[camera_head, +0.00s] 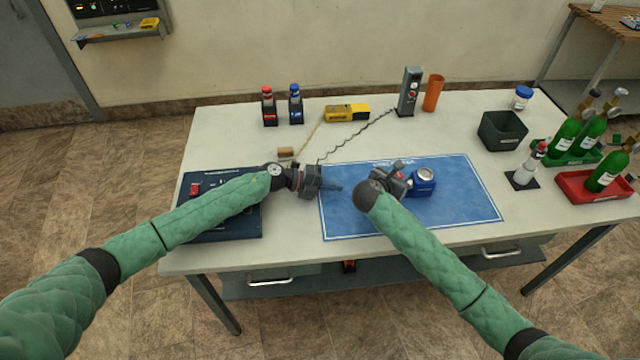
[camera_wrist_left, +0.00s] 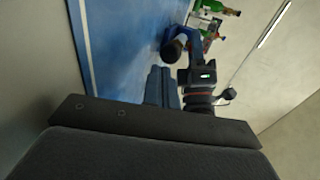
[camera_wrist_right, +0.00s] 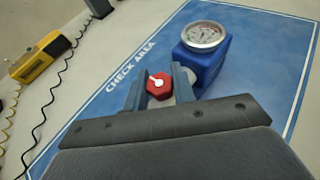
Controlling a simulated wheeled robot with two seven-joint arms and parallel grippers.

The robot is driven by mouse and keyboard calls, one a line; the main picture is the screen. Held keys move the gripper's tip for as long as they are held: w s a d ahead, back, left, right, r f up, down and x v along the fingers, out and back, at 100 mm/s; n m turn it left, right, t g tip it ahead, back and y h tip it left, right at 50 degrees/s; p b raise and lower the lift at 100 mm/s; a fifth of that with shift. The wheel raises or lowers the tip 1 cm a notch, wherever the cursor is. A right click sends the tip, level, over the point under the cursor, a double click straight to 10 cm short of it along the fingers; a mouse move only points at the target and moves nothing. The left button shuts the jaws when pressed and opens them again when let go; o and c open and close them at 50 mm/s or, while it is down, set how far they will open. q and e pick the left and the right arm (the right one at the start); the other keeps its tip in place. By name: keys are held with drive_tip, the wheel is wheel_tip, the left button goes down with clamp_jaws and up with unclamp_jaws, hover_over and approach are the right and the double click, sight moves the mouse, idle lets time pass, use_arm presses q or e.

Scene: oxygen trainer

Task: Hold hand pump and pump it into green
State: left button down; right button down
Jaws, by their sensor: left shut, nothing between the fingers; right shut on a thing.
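A blue box-shaped device with a round dial gauge (camera_head: 422,186) stands on the blue check-area mat (camera_head: 455,215). In the right wrist view its gauge (camera_wrist_right: 203,36) faces up; the needle reading is too small to tell. My right gripper (camera_wrist_right: 158,86) is shut on a red hexagonal knob (camera_wrist_right: 160,88) with a white pointer, at the device's left side. My left gripper (camera_head: 338,188) is shut and empty, over the mat's left edge, pointing toward my right gripper. A dark rounded cylinder end (camera_wrist_left: 175,48) shows just beyond its fingers. I cannot tell which part is the hand pump.
A dark panel box (camera_head: 225,225) lies under my left arm. A yellow meter (camera_head: 347,113), a grey post (camera_head: 409,92) with a coiled cord, and an orange cup (camera_head: 433,92) stand behind. A dark bin (camera_head: 502,131) and green bottles (camera_head: 565,135) are at right.

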use_arm(q)
drive_tip(key=shift+r+x, duration=0.2)
drive_tip(key=shift+x, duration=0.65)
drive_tip(key=shift+r+x, duration=0.15)
drive_tip(key=shift+x, duration=0.65)
drive_tip(key=shift+r+x, duration=0.2)
drive_tip(key=shift+x, duration=0.65)
drive_tip(key=shift+d, duration=0.25)
drive_tip(key=shift+w+d, duration=0.15)
drive_tip(key=shift+d, duration=1.8)
drive_tip(key=shift+a, duration=0.1)
drive_tip(key=a, duration=0.4)
drive_tip(key=shift+a, duration=0.35)
drive_tip(key=v, duration=0.9)
drive_tip(key=shift+a+r, duration=0.15)
drive_tip(key=shift+a, duration=0.05)
